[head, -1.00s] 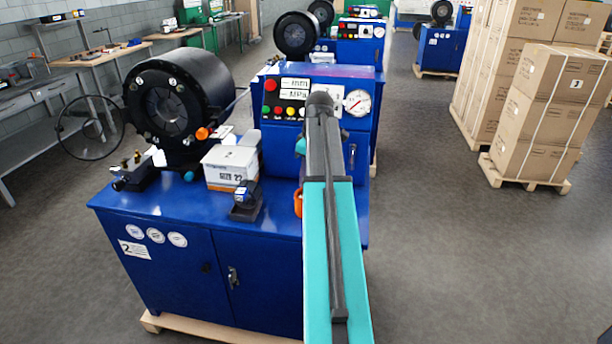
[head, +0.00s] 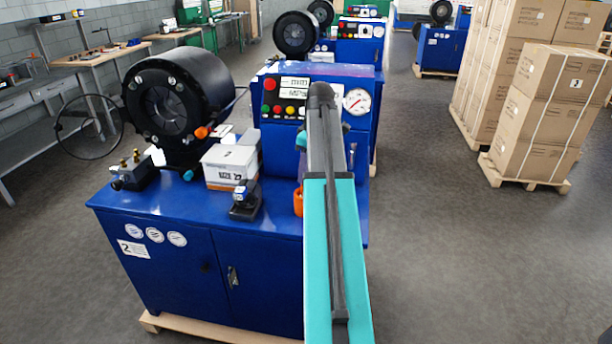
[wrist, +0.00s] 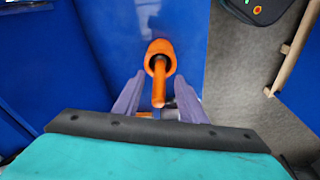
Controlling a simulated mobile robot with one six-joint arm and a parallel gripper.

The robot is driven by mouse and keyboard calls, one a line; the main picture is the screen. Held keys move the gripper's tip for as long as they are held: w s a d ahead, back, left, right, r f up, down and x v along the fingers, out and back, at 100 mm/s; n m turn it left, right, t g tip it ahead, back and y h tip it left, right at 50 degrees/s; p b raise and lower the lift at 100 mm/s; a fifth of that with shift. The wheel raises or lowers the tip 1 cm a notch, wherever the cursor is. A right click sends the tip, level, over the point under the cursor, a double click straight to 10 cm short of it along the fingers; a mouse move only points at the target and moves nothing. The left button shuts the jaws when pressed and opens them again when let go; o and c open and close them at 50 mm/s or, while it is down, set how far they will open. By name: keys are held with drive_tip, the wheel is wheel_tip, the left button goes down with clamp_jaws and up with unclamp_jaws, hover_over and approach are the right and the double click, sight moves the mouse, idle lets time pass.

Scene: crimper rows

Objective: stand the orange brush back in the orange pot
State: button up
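The orange pot (wrist: 160,47) stands on the blue bench top, seen from above in the wrist view. In the head view a sliver of the pot (head: 298,201) shows left of my arm. The orange brush (wrist: 158,90) shows as a handle rising from the pot's dark mouth toward the wrist camera. Its lower end is hidden, so its depth in the pot cannot be told. My gripper (wrist: 160,76) is open above the pot. Its two greyish-purple fingers are on either side of the brush handle, with a gap visible on each side.
On the bench left of the pot are a small dark device (head: 244,200), a white box (head: 230,165) and the large black crimper head (head: 175,105). A control panel (head: 285,100) rises behind. The bench's right edge is close to the pot, with grey floor beyond.

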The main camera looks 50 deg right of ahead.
wheel_tip(320, 180, up, 11)
drive_tip(key=s+b, duration=0.1)
drive_tip(key=b, duration=0.1)
drive_tip(key=shift+s+d+r, duration=0.2)
drive_tip(key=shift+s+d, duration=0.05)
drive_tip(key=shift+s, duration=0.15)
idle(1.0)
